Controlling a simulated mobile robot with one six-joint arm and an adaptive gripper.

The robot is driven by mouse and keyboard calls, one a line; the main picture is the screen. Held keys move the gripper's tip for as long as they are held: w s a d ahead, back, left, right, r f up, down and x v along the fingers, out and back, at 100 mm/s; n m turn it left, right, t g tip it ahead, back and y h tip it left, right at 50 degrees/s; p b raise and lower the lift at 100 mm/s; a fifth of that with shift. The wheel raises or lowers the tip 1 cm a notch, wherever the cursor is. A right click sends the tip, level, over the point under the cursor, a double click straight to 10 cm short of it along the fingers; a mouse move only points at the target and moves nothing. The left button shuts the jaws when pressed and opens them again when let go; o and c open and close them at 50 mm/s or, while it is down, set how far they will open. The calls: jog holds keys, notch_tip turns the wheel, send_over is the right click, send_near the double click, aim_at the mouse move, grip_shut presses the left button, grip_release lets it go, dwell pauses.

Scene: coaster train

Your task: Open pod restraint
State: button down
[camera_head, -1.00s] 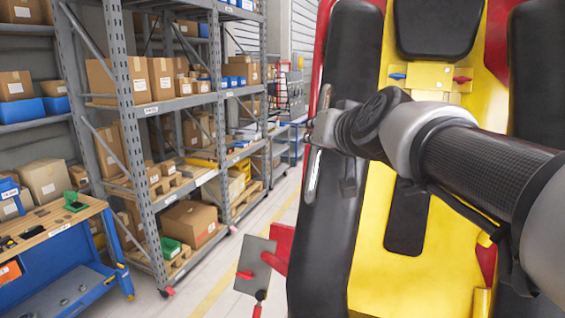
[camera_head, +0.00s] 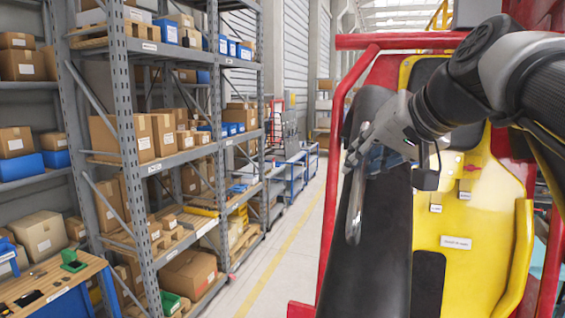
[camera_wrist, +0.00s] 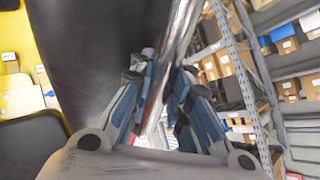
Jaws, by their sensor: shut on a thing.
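The pod restraint is a long black padded bar (camera_head: 385,225) with a silver grab handle (camera_head: 355,205) along its left side. It lies in front of the left part of the yellow pod seat (camera_head: 460,265). My gripper (camera_head: 372,150) is at the upper part of the handle. In the wrist view, my gripper's two blue-grey fingers (camera_wrist: 160,108) are shut on the silver handle (camera_wrist: 170,60), one on each side. The black pad (camera_wrist: 95,50) is close beside them. My arm hides part of the seat back and the right side of the pod.
A red frame (camera_head: 332,200) runs along the pod's left side. A grey storage rack (camera_head: 140,180) with boxes stands at left. A wooden-topped workbench (camera_head: 60,285) is at lower left. The aisle floor (camera_head: 290,255) between rack and pod is clear.

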jog(key=shift+w+r+g+p, duration=0.1)
jog(key=shift+r+g+p, duration=0.3)
jog(key=shift+r, duration=0.75)
jog(key=c, duration=1.8)
grip_release()
jog(key=v, duration=1.2)
